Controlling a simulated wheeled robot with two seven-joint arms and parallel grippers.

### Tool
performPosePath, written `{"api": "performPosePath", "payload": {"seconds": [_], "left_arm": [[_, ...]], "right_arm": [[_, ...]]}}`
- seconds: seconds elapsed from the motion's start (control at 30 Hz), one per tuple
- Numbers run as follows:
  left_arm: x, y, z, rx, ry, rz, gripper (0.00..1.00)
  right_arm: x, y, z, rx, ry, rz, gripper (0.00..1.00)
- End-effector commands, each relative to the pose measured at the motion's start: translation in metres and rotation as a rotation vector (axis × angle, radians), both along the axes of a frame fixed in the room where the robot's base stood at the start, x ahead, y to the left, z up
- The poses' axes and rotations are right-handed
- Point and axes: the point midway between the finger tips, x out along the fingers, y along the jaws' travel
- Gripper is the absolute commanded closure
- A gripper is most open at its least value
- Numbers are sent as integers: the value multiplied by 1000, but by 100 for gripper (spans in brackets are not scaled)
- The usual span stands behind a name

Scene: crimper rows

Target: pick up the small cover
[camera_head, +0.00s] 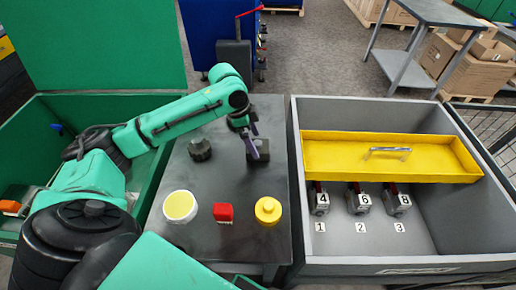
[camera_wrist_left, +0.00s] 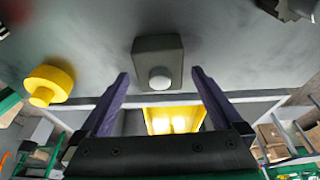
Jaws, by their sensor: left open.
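A small dark grey block (camera_head: 260,152), which may be the small cover, sits on the dark table toward its far right. In the left wrist view this block (camera_wrist_left: 158,48) shows a pale round knob facing me. My left gripper (camera_head: 249,146) is just beside the block in the head view, pointing down. In the left wrist view the left gripper's two purple fingers (camera_wrist_left: 160,76) are open and spread to either side of the knob, with nothing held. I cannot tell whether they touch the block. My right gripper is not in view.
The grey bin (camera_head: 400,268) at right holds a yellow handled tray (camera_head: 330,153) and numbered crimpers (camera_head: 360,202).

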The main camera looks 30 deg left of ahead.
Motion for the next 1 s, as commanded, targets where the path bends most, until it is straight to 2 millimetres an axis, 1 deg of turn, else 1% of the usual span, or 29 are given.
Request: {"api": "performPosePath", "payload": {"seconds": [0.03, 0.13, 0.33, 0.37, 0.4, 0.47, 0.5, 0.6, 0.87, 1.0], "left_arm": [[1, -3, -9, -3, 3, -1, 0], [3, -6, -20, -1, 0, -1, 0], [3, -6, -21, -1, -1, -1, 0], [3, -6, -21, -1, -1, -1, 12], [3, -6, -21, -1, -1, -1, 27], [3, -6, -21, -1, -1, -1, 50], [3, -6, -21, 0, -2, -1, 65], [3, -6, -21, 0, -2, -1, 100], [4, -6, -19, -1, -4, -1, 100], [4, -6, -9, 0, -6, 0, 100]], "right_arm": [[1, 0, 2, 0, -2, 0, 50], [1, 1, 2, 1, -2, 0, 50], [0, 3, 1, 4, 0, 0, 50], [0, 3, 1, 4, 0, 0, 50], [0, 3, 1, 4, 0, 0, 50], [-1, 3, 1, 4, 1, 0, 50], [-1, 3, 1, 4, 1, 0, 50], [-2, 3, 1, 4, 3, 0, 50], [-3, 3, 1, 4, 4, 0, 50], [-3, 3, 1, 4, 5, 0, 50]]}}
